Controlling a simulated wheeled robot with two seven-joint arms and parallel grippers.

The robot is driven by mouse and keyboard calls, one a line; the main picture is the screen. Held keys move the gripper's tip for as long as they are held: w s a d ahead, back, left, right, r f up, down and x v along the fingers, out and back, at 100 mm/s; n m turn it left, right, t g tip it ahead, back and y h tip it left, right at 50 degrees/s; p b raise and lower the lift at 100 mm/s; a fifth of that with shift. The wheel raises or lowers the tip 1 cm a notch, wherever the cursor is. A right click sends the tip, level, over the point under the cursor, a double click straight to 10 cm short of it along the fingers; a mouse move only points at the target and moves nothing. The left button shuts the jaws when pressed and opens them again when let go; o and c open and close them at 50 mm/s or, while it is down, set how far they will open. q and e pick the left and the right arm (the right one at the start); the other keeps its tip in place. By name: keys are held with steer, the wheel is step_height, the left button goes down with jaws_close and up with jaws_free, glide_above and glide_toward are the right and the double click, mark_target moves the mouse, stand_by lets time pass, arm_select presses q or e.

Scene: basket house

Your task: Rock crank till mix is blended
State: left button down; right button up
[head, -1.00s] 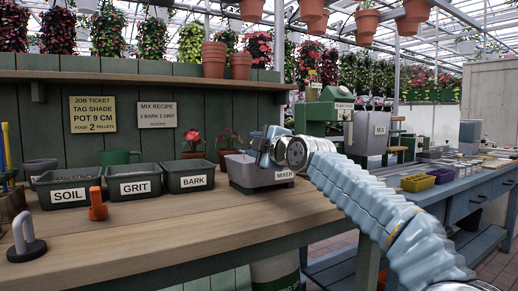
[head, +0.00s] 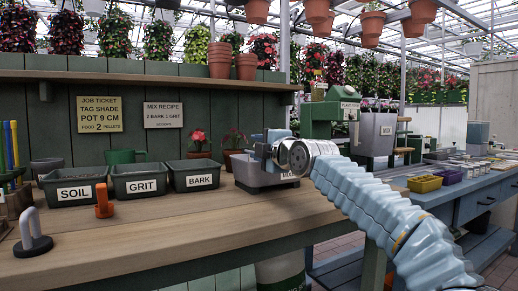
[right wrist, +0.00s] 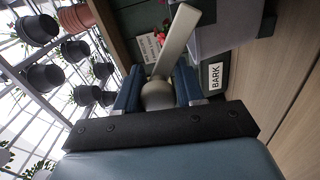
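The grey mixer box (head: 258,177) labelled MIXER stands on the wooden bench, right of the bark bin. My right gripper (head: 262,152) is at the mixer's top edge and hides much of that area in the head view. In the right wrist view, the two blue fingers (right wrist: 158,90) lie on either side of a pale round knob (right wrist: 157,94), closed against it. A flat beige crank arm (right wrist: 172,44) runs up from the knob. The mix inside the mixer is hidden. My left gripper is out of view.
Bins for soil (head: 74,183), grit (head: 140,181) and bark (head: 194,175) stand left of the mixer. An orange-handled tool (head: 104,201) and a grey-handled tamper (head: 33,237) are on the bench. The bench front (head: 190,225) is clear. A blue table (head: 470,200) stands at the right.

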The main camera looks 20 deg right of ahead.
steer(key=o, duration=0.4)
steer(key=shift+d+r, duration=0.15)
steer(key=shift+d, duration=0.05)
steer(key=shift+c, duration=0.2)
steer(key=shift+a, duration=0.1)
steer(key=shift+s, duration=0.3)
steer(key=s+d+b, duration=0.1)
steer(key=s+b, duration=0.2)
steer(key=s, duration=1)
steer(key=shift+s, duration=0.1)
